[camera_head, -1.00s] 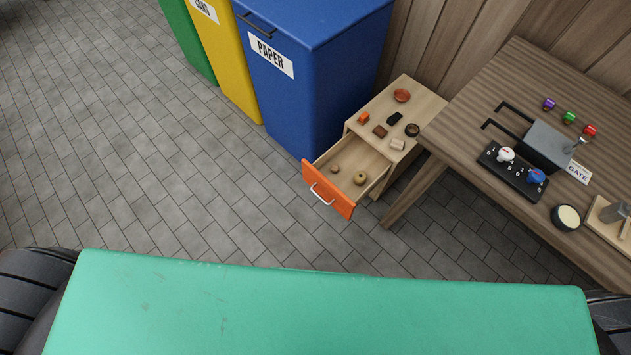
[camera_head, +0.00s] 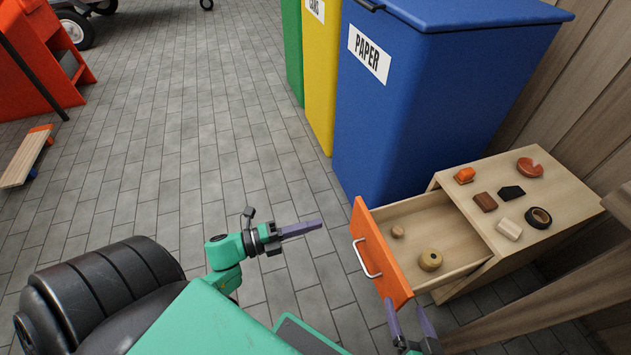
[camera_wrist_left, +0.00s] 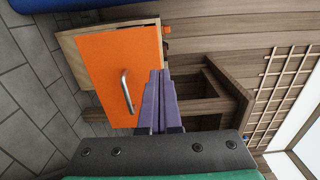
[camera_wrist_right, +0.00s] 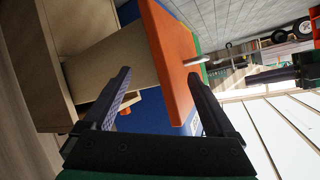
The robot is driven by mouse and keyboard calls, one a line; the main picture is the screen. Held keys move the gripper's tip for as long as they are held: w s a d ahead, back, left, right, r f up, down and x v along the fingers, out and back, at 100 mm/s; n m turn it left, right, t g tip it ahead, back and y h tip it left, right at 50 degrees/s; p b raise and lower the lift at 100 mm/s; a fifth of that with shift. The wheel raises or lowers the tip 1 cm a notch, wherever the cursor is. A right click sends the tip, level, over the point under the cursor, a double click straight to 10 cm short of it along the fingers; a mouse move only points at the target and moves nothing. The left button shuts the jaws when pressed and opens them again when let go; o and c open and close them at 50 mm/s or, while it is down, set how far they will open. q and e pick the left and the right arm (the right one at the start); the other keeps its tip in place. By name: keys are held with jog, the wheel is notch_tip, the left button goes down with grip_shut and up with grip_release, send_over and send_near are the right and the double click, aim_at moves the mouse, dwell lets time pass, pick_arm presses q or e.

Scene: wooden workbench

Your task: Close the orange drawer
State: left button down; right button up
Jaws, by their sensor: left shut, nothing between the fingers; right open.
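The orange drawer (camera_head: 382,258) stands pulled out of a small wooden cabinet (camera_head: 560,203), its silver handle (camera_head: 366,260) facing left. Inside lie a small brown knob-like piece (camera_head: 397,231) and a tan ring (camera_head: 430,260). My left gripper (camera_head: 319,224) is shut and empty, left of the drawer front and apart from it; the left wrist view shows the orange front and handle beyond its fingers (camera_wrist_left: 160,76). My right gripper (camera_head: 405,306) is open at the front panel's near end. In the right wrist view its fingers (camera_wrist_right: 160,75) spread either side of the panel's line; contact is unclear.
On the cabinet top lie an orange piece (camera_head: 464,175), a red dish (camera_head: 530,167), a black ring (camera_head: 538,217) and other small items. A blue paper bin (camera_head: 400,130) stands behind the drawer. A wooden bench leg (camera_head: 530,300) is close on the right.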

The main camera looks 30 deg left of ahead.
aim_at(362, 210)
pick_arm(q)
jog(key=b+x, duration=0.2)
jog(key=x, duration=0.8)
jog(key=shift+w+d, duration=0.2)
jog(key=shift+w, duration=0.05)
pick_arm(e)
notch_tip(362, 210, down, 3)
jog(key=shift+f, duration=0.2)
pick_arm(q)
jog(key=shift+w+f, duration=0.1)
